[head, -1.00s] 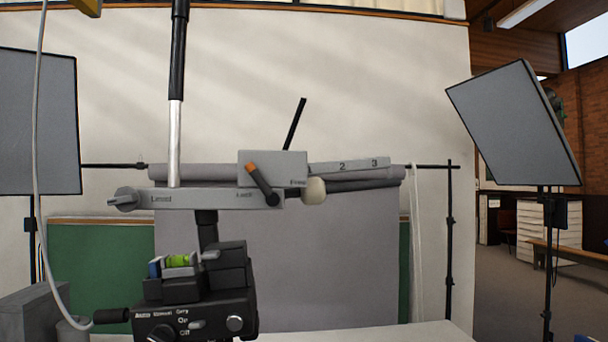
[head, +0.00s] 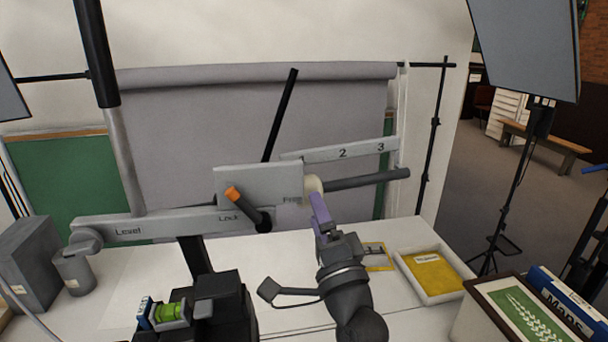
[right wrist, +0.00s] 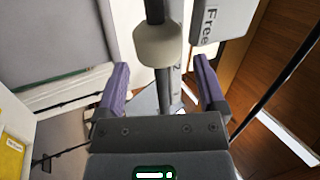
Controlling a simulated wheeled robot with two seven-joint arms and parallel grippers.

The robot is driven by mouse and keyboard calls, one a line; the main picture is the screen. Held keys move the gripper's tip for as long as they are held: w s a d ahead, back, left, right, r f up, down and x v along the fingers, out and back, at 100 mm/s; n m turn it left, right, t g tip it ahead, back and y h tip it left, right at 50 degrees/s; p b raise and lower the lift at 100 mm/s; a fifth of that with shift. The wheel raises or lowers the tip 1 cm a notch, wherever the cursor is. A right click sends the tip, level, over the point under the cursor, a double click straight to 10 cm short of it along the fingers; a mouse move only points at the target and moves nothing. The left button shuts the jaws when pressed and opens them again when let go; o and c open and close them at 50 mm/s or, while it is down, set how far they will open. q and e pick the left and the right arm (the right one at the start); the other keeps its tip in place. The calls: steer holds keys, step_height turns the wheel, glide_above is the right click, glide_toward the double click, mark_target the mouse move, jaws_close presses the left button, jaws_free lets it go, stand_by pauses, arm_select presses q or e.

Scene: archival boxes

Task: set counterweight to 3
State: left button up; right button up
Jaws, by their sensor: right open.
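The cream counterweight (head: 313,185) sits on a dark rod (head: 368,180), close to the grey block (head: 250,183) marked "Free". A grey scale (head: 318,155) above the rod shows "2" and "3"; the counterweight is left of the "2". An orange-tipped lever (head: 246,207) lies across the block and bar between the "Lock" and "Free" labels. My right gripper (head: 319,207), with purple fingers, is just below the counterweight. In the right wrist view, the open right gripper (right wrist: 161,72) has its fingers either side of the rod line, with the counterweight (right wrist: 158,46) just beyond them. My left gripper is not in view.
A tall pole (head: 125,160) and a slanted black rod (head: 281,112) rise nearby.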

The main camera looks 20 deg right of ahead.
mark_target(308, 192)
steer(key=p+x, duration=0.1)
steer(key=x, duration=0.4)
steer(key=shift+f, duration=0.1)
steer(key=shift+c, duration=0.3)
jaws_close()
